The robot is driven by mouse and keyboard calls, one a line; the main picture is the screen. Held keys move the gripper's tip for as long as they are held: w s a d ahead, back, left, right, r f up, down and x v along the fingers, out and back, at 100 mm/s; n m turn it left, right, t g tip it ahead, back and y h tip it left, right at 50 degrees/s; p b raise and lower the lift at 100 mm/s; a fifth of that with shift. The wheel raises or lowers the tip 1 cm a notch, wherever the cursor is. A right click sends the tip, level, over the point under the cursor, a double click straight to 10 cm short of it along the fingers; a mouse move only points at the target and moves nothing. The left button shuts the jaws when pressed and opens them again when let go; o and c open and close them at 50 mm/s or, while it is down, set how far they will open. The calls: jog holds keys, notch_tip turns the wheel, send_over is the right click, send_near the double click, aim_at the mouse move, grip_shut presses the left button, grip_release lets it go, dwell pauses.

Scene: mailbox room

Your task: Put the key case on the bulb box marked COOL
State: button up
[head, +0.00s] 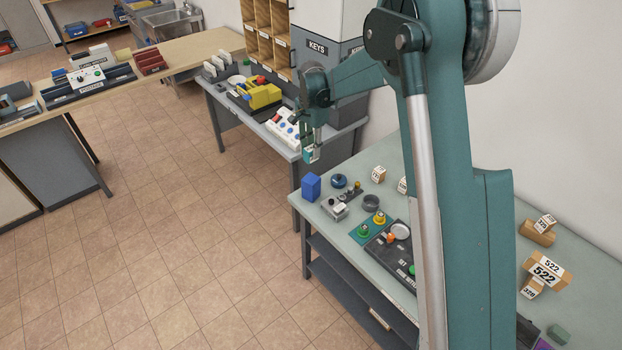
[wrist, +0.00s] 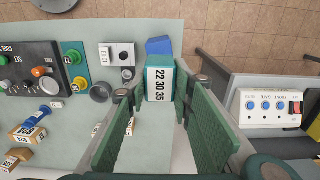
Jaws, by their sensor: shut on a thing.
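My gripper (head: 313,146) is high over the far left end of the green-grey bench (head: 335,228). It is shut on a small teal block with a white label, in the wrist view a teal case (wrist: 160,68) marked 22 30 35. This may be the key case; no name on it can be read. The case is clear of the bench, between my green finger pads. Several small white-labelled boxes (head: 378,174) stand on the bench, one (wrist: 29,134) showing in the wrist view. I cannot tell which is the bulb box marked COOL.
A blue block (head: 312,187) stands at the bench corner. A dark ring (head: 371,203), a teal board (head: 367,227) with coloured knobs and a black tray (head: 385,252) lie nearby. A wooden block marked 522 (head: 546,270) is farther right. A white switch panel (wrist: 272,108) is on the neighbouring table.

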aim_at(312, 161)
dwell(0.3)
jog(key=shift+f, duration=3.15)
jog(key=shift+f+p, duration=0.4)
jog(key=shift+f, duration=1.45)
jog(key=shift+f, duration=0.1)
jog(key=o, duration=0.5)
jog(key=shift+f, duration=0.1)
jog(key=shift+c, duration=0.2)
jog(key=o, duration=0.5)
jog(key=shift+c, duration=0.2)
jog(key=shift+r, duration=0.2)
